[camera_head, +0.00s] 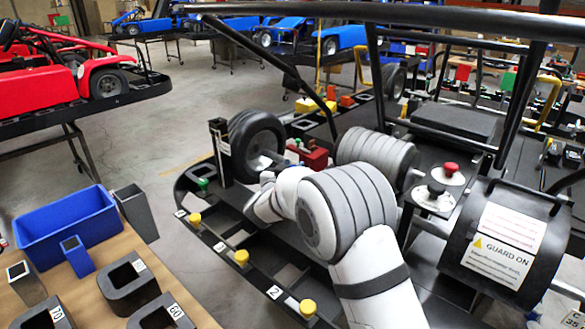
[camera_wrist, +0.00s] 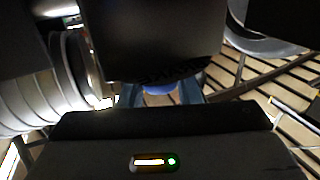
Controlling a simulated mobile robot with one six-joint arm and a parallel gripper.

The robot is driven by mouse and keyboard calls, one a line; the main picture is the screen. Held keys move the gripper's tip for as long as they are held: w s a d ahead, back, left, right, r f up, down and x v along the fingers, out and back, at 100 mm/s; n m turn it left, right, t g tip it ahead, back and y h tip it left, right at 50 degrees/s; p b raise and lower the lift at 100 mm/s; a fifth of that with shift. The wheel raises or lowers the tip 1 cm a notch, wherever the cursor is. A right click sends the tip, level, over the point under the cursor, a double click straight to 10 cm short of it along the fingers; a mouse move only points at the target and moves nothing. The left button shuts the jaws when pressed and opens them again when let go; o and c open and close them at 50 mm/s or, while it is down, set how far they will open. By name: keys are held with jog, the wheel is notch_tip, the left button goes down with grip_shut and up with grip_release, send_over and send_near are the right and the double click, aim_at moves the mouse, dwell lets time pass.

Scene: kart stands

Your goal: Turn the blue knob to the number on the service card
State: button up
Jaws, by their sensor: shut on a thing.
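In the wrist view, a small rounded blue knob (camera_wrist: 160,88) shows between the two blue-grey fingers of my gripper (camera_wrist: 161,96). My gripper appears shut on it. A dark block with faint dark marks (camera_wrist: 150,40) hides the upper part of the knob, so its pointer and setting cannot be read. In the head view my arm reaches forward into the kart frame, and its own links hide the gripper and the knob. I cannot pick out a service card with a readable number.
A black guard cover (camera_head: 470,235) labelled "GUARD ON" stands at right, beside red (camera_head: 451,168) and black (camera_head: 436,188) knobs. A wheel (camera_head: 256,146) and black uprights are close to my arm. Yellow knobs (camera_head: 241,258) line the front rail. A blue bin (camera_head: 67,225) stands at left.

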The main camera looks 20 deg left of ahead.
jog(key=shift+a+r+m+h+p, duration=0.15)
jog(key=shift+m+h+p, duration=0.25)
jog(key=shift+h+p, duration=0.2)
jog(key=shift+m+h+p, duration=0.5)
jog(key=shift+m+h, duration=0.3)
jog(key=shift+h, duration=0.4)
jog(key=o, duration=0.9)
jog(key=shift+o, duration=0.2)
jog(key=v, duration=0.7)
jog(key=shift+s+b, duration=0.4)
jog(key=shift+b, duration=0.05)
